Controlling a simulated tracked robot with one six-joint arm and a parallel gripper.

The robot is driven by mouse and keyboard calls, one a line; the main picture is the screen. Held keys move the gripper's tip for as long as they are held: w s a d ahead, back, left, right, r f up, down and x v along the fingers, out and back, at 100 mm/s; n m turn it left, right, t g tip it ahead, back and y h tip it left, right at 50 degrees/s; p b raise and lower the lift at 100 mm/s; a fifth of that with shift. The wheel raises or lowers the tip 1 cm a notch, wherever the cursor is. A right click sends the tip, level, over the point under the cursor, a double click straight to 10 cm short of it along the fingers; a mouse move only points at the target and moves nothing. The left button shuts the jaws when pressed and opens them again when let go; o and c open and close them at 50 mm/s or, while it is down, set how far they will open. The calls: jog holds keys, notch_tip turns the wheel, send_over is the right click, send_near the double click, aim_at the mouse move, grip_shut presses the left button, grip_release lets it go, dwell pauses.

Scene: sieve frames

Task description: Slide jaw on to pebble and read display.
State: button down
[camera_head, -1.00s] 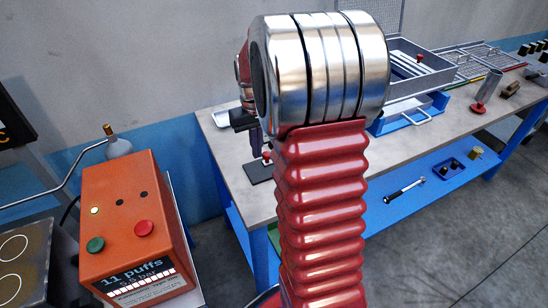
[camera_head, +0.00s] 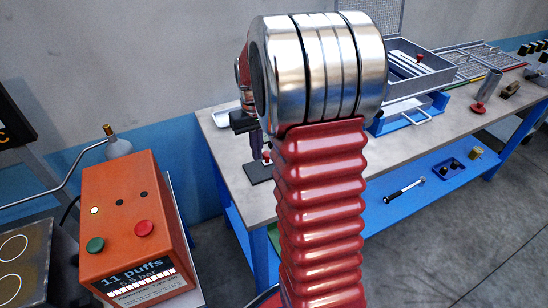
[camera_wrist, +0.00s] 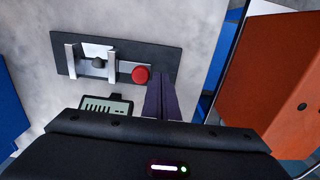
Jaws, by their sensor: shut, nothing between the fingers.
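The measuring gauge is a dark plate (camera_wrist: 150,52) on the bench, with a fixed pale jaw (camera_wrist: 71,61) at left and a second pale jaw (camera_wrist: 112,66) toward the middle. A small dark pebble (camera_wrist: 99,63) lies between the jaws, close to the second one. A red knob (camera_wrist: 141,75) sits right of that jaw. The grey display (camera_wrist: 107,105) shows dark bars; I cannot read a value. My gripper (camera_wrist: 161,78) is shut and empty, its purple fingers just right of the knob; I cannot tell whether they touch it. In the head view my arm partly hides the gauge plate (camera_head: 258,173).
An orange box (camera_head: 125,215) with buttons and an "11 puffs" screen stands at left. A silver sieve tray (camera_head: 420,75) and a metal cylinder with a red base (camera_head: 487,88) stand farther along the bench (camera_head: 232,150).

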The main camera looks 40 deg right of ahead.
aim_at(258, 170)
jog(key=shift+f, duration=0.6)
jog(key=shift+f, duration=0.7)
jog(key=shift+f, duration=0.7)
jog(key=shift+f, duration=0.65)
jog(key=shift+s+d, duration=0.3)
jog(key=shift+d, duration=0.7)
jog(key=shift+s+d, duration=0.25)
jog(key=shift+d, duration=0.75)
dwell(1.3)
jog(key=shift+a, duration=0.2)
jog(key=shift+w+a, duration=0.15)
jog(key=shift+a, duration=0.3)
